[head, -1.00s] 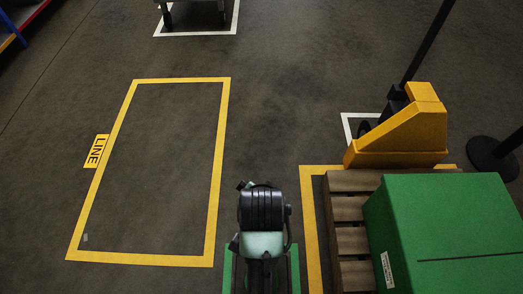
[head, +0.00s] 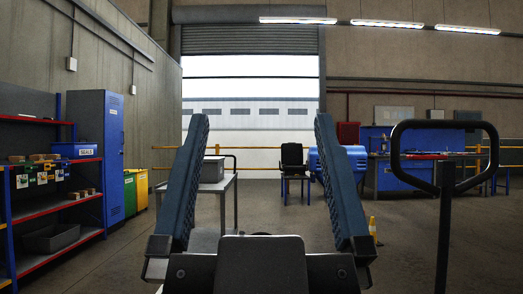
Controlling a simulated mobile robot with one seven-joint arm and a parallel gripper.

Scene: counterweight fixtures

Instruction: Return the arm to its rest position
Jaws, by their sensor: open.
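My gripper (head: 263,125) fills the lower middle of the head view, close to the camera. Its two long fingers with ribbed blue pads point upward and stand wide apart. Nothing is between them; the background shows through the gap. The dark gripper body sits at the bottom edge of the picture. The rest of my arm is hidden below or behind it.
A black loop handle (head: 445,185) on a pole stands close at right. A grey table (head: 226,190) and a dark chair (head: 292,165) are beyond the fingers. Red-and-blue shelving (head: 55,210) and a blue locker (head: 103,150) line the left. Open floor lies between.

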